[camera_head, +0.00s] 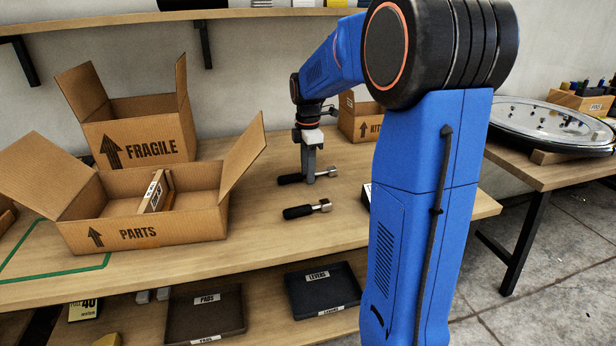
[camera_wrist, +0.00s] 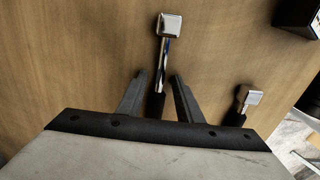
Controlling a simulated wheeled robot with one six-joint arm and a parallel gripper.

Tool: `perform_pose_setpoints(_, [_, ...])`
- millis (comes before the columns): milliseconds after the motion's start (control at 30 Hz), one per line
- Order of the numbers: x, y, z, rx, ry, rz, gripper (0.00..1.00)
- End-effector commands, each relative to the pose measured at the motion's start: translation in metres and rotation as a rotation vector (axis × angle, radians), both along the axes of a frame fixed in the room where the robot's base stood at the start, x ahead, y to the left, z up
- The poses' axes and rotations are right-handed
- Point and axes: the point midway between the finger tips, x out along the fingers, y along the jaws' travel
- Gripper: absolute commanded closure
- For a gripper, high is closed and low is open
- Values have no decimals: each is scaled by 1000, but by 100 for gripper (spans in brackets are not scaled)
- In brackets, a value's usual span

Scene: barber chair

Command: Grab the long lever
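The long lever (camera_head: 325,173) lies on the wooden table, with a black handle at its left and a metal head at its right. In the wrist view the long lever (camera_wrist: 164,55) points away from me, its black handle partly hidden by my gripper. My gripper (camera_head: 309,179) points down over the middle of it. In the wrist view my gripper (camera_wrist: 160,76) is open, one finger on each side of the lever, with gaps showing. I cannot tell whether the tips touch the table. A shorter lever (camera_head: 307,210) lies nearer the front; it also shows at the right of the wrist view (camera_wrist: 246,102).
Open cardboard boxes marked PARTS (camera_head: 150,228) and FRAGILE (camera_head: 145,145) stand to the left. A KITS box (camera_head: 362,122) stands behind. A dark object (camera_wrist: 297,15) lies right of the levers. Trays, including a LEVERS tray (camera_head: 322,290), sit on the lower shelf.

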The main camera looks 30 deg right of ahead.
Motion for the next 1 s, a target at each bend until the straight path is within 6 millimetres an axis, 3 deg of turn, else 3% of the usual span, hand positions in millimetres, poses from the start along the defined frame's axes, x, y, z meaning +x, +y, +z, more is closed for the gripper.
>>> perform_pose_setpoints(133, [0,0,0,0,0,0,70])
perform_pose_setpoints(267, [0,0,0,0,0,0,100])
perform_pose_setpoints(667, [1,0,5,-1,-3,0,100])
perform_pose_setpoints(1000, [1,0,60,-1,-5,0,100])
